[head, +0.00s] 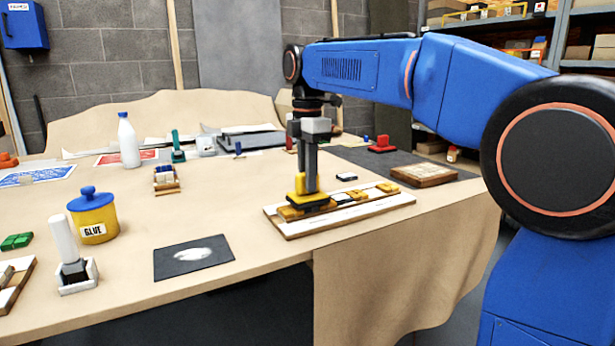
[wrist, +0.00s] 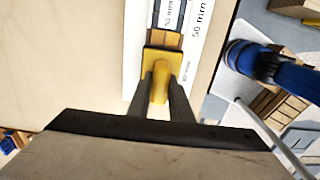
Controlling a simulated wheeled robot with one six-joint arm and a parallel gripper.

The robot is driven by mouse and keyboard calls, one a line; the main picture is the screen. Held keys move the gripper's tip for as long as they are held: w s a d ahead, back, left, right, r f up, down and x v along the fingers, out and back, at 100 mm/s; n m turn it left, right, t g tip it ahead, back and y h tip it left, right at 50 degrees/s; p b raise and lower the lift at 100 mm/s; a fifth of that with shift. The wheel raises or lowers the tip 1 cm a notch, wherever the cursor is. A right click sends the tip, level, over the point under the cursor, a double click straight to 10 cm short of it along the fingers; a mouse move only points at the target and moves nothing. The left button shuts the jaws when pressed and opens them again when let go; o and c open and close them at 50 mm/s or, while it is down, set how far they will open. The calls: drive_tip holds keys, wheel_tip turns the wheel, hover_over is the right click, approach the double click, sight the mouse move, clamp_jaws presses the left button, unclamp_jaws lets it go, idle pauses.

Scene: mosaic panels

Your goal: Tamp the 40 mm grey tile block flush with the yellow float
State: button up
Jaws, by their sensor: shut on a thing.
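My gripper (head: 308,185) is shut on the upright handle of the yellow float (head: 311,200). In the wrist view the gripper (wrist: 161,92) points at the same yellow float (wrist: 164,57), whose handle is between the fingers.
A yellow piece (head: 388,187) lies at the panel's right end. A small dark and white block (head: 346,177) lies behind the panel. A brown framed board (head: 424,174) is further right. A glue jar (head: 93,219) and dark mat (head: 194,257) are left. Bare table separates mat and panel.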

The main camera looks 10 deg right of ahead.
drive_tip(key=shift+f, duration=0.7)
idle(1.8)
drive_tip(key=shift+r, duration=3.65)
drive_tip(key=shift+a, duration=0.1)
